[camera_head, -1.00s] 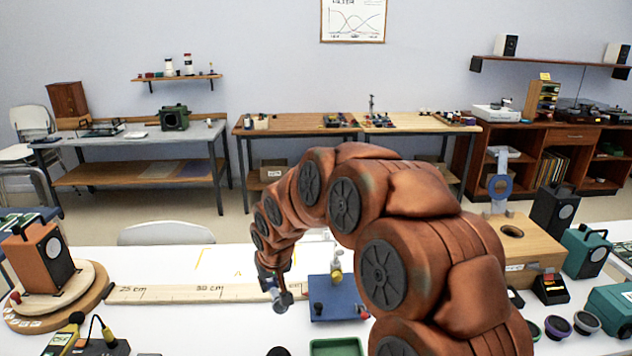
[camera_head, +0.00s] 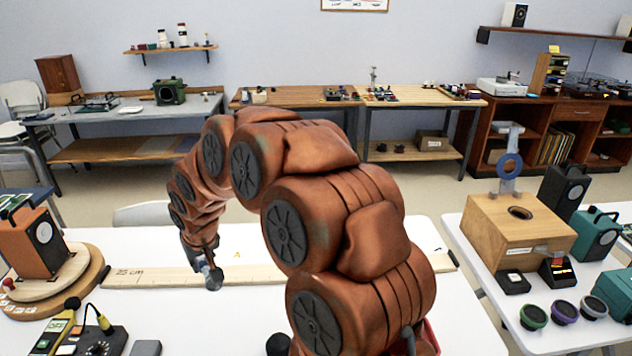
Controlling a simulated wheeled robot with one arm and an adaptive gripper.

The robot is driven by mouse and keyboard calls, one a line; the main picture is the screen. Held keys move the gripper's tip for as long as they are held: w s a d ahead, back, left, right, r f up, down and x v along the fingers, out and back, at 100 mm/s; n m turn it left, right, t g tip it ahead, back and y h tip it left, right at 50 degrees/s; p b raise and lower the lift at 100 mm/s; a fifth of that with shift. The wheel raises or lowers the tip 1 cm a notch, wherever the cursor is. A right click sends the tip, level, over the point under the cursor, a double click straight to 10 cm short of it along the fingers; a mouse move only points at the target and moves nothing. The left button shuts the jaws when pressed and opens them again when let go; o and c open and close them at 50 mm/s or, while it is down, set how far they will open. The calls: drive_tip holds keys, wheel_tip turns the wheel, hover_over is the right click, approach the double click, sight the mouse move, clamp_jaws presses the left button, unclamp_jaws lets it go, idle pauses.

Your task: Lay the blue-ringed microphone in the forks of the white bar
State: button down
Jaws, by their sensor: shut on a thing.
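The wooden rule (camera_head: 155,276) lies across the table. An orange speaker (camera_head: 40,240) on a round turntable and a black box with a bent yellow-tipped stalk (camera_head: 98,340) stand left. A right-hand table holds a wooden box (camera_head: 515,228), a blue ring on a stand (camera_head: 509,166) and speakers.

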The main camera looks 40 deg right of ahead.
drive_tip(key=s+d+r+m+g+h+p, duration=0.1)
drive_tip(key=s+d+r+m+h, duration=0.1)
drive_tip(key=d+m, duration=0.6)
drive_tip(key=s+d+r+m+g+h+p, duration=0.1)
drive_tip(key=s+d+r+m, duration=0.3)
drive_tip(key=d+m, duration=0.5)
drive_tip(key=s+d+r+m+g+h+p, duration=0.1)
drive_tip(key=d+r+m, duration=0.5)
drive_tip(key=d, duration=1.2)
drive_tip(key=shift+s+d+m+g+h+p, duration=0.2)
drive_tip(key=shift+s+m+g+h+p, duration=0.2)
drive_tip(key=shift+s+m+h+p, duration=0.75)
drive_tip(key=shift+w+f, duration=0.1)
drive_tip(key=shift+w, duration=0.15)
drive_tip(key=shift+f+b, duration=1)
drive_tip(key=shift+f, duration=1.85)
drive_tip(key=shift+f+b, duration=0.7)
drive_tip(key=shift+f, duration=0.5)
drive_tip(key=shift+a+b, duration=0.15)
drive_tip(key=shift+b, duration=0.2)
